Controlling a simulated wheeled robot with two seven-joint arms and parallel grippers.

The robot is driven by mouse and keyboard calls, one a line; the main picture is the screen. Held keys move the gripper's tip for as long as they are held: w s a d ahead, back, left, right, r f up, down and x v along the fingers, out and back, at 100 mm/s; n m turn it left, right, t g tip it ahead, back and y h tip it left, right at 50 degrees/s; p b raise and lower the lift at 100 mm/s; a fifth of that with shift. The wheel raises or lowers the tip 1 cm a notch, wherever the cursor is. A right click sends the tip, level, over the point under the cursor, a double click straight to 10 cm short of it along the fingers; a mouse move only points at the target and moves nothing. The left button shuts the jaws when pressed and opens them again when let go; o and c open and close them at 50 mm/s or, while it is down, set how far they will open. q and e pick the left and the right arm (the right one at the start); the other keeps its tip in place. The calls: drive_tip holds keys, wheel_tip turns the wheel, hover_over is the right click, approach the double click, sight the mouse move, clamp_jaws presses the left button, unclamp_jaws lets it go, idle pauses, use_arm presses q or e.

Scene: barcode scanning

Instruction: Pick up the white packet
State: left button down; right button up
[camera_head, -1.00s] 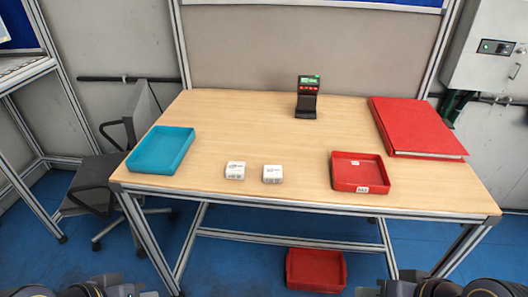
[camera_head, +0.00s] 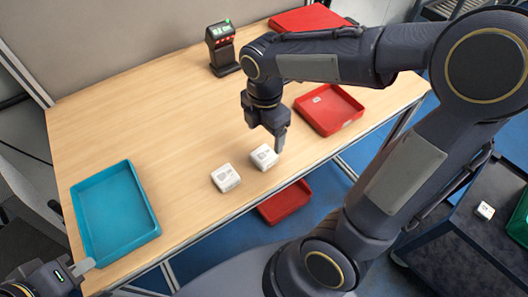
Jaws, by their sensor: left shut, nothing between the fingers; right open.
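Two small white packets lie on the wooden table near its front edge in the head view. The left packet (camera_head: 225,178) is clear of both grippers. The right packet (camera_head: 264,157) has my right gripper (camera_head: 279,143) just above and beside it, fingers pointing down. This gripper is open, and its far finger is partly hidden. I cannot tell whether a finger touches the packet. My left gripper (camera_head: 82,267) is low at the bottom left, shut and empty, near the blue tray's corner.
A blue tray (camera_head: 118,258) stands at the table's left and a red tray (camera_head: 355,108) at its right. A dark cart (camera_head: 450,245) at right holds another white packet (camera_head: 485,210).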

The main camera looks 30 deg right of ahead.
sight(264, 154)
drive_tip(key=f, duration=0.7)
drive_tip(key=shift+s+a+f, duration=0.1)
drive_tip(key=shift+s+a, duration=0.15)
drive_tip(key=shift+a, duration=0.05)
drive_tip(key=shift+c, duration=0.5)
drive_tip(key=c, duration=1.1)
drive_tip(key=shift+o, duration=0.2)
